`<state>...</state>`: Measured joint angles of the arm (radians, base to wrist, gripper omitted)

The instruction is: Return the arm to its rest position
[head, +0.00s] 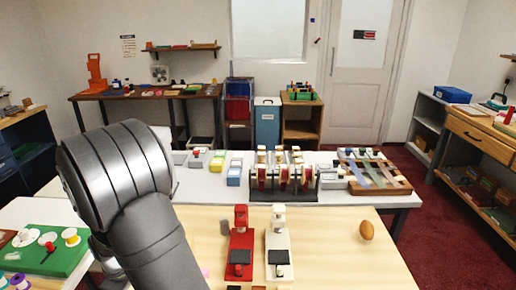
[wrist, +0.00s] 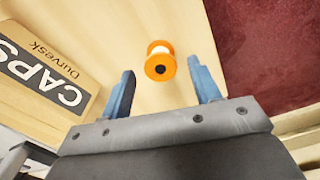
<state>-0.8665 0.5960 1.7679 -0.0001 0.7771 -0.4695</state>
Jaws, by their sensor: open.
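My arm (head: 125,190) fills the left foreground of the head view, and its gripper is out of that picture. In the wrist view my gripper (wrist: 161,66) is open, with its two blue-grey fingers apart. Nothing is held between them. An orange-ended spool (wrist: 160,63) with a pale middle is on the light wooden surface, in line with the gap between the fingers. Its distance from the fingertips is hard to tell.
A cardboard box marked CAPS (wrist: 45,68) is left of the fingers. A white table (head: 395,197) with racks lies behind.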

